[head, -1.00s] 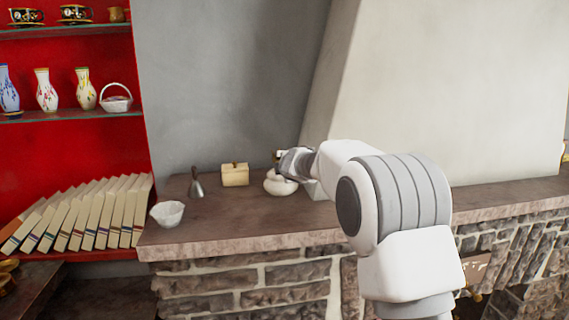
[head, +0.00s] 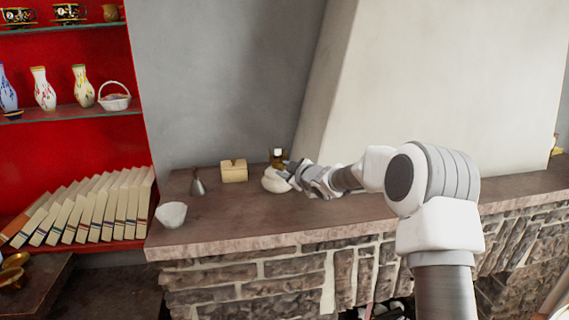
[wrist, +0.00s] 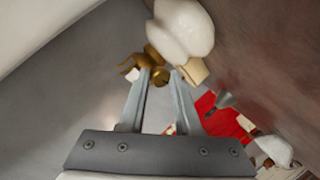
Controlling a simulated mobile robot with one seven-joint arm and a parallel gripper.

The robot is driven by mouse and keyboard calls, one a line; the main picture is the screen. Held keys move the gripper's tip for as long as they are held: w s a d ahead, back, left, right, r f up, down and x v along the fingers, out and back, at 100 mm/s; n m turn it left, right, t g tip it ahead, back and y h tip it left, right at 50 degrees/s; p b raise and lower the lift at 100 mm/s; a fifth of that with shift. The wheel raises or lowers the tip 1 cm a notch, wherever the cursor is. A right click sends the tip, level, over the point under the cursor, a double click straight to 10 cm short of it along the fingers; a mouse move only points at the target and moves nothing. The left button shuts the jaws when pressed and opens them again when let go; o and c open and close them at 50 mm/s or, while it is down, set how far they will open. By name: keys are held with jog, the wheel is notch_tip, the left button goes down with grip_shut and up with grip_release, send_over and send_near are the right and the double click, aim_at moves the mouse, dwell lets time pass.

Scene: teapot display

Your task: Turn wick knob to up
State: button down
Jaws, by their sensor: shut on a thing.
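A small brass knob (wrist: 160,77), which looks like the wick knob, sits between the fingertips of my gripper (wrist: 162,74) in the wrist view. The fingers are shut on it. More brass (wrist: 153,54) of the same fixture shows just beyond the tips. In the head view a brass piece with a pale part (head: 278,157) stands on the mantel behind a white rounded pot (head: 275,181). My gripper (head: 292,172) is at the pot's right side there, and its fingertips and the knob are too small to make out. Which way the knob points cannot be told.
The white pot (wrist: 180,28) is close beyond my fingertips. A cream box (head: 234,171), a grey metal cone-shaped vessel (head: 197,184) and a white bowl (head: 171,214) stand left on the stone mantel (head: 240,225). The wall is close behind. The mantel's front middle is clear.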

jog(key=shift+m+y+p, duration=0.3)
jog(key=shift+m+y, duration=0.1)
jog(key=shift+m, duration=0.3)
jog(key=c, duration=0.6)
grip_release()
jog(key=shift+f, duration=0.1)
jog(key=b+v, duration=0.3)
jog(key=v, duration=1.4)
jog(key=shift+s+d, duration=0.1)
jog(key=shift+s, duration=0.15)
